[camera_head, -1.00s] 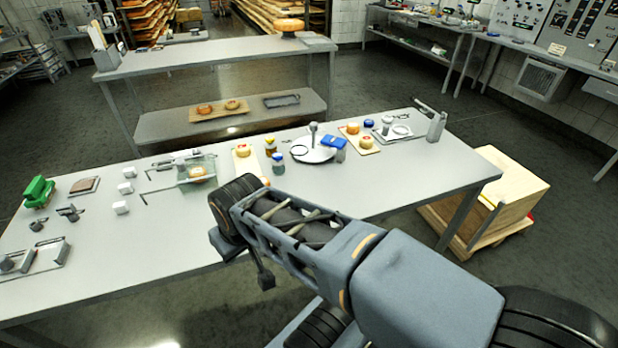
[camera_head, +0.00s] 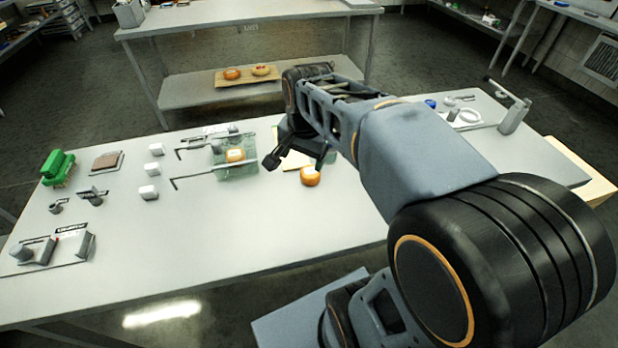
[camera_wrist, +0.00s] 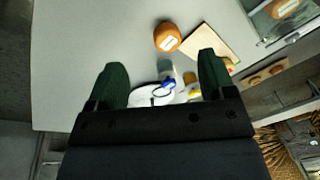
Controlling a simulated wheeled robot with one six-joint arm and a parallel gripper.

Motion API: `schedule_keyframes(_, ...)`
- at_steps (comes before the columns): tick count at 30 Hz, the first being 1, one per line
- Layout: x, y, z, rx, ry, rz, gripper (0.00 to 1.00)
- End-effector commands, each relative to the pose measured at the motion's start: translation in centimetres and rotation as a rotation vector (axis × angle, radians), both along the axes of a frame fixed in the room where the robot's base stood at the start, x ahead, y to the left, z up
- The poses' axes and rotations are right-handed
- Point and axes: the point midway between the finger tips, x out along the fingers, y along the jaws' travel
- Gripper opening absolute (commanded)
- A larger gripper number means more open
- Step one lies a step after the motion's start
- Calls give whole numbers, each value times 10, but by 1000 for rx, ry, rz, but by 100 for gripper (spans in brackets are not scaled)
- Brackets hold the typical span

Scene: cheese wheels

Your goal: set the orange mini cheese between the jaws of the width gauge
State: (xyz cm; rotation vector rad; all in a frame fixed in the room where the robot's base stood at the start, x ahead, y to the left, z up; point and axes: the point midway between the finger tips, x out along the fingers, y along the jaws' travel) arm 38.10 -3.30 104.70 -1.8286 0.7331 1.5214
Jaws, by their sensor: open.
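An orange mini cheese (camera_head: 310,176) with a pale label stands on the table beside a wooden board. In the wrist view it (camera_wrist: 167,37) lies beyond my fingertips, between their lines and apart from them. My gripper (camera_head: 297,157) is open and empty, above the table just behind and left of this cheese; its fingers also show in the wrist view (camera_wrist: 161,70).
White cubes (camera_head: 149,192), a green object (camera_head: 58,168) and a brown pad (camera_head: 107,161) stand on the left. Thin bars (camera_head: 205,175) lie by the glass plate. The table's front middle is clear. My arm hides much of the right.

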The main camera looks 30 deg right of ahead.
Motion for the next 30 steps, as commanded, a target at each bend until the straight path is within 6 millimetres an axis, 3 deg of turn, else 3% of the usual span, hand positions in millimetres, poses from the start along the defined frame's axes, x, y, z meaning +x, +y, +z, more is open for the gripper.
schedule_keyframes(1,15,-8,-12,22,26,-138,76)
schedule_keyframes(6,53,-33,-22,78,93,-588,76)
schedule_keyframes(12,78,-55,-32,101,138,-927,76)
schedule_keyframes(18,85,-63,-56,105,154,-1043,76)
schedule_keyframes(24,85,-63,-91,106,155,-1049,76)
schedule_keyframes(30,85,-63,-114,106,152,-1047,76)
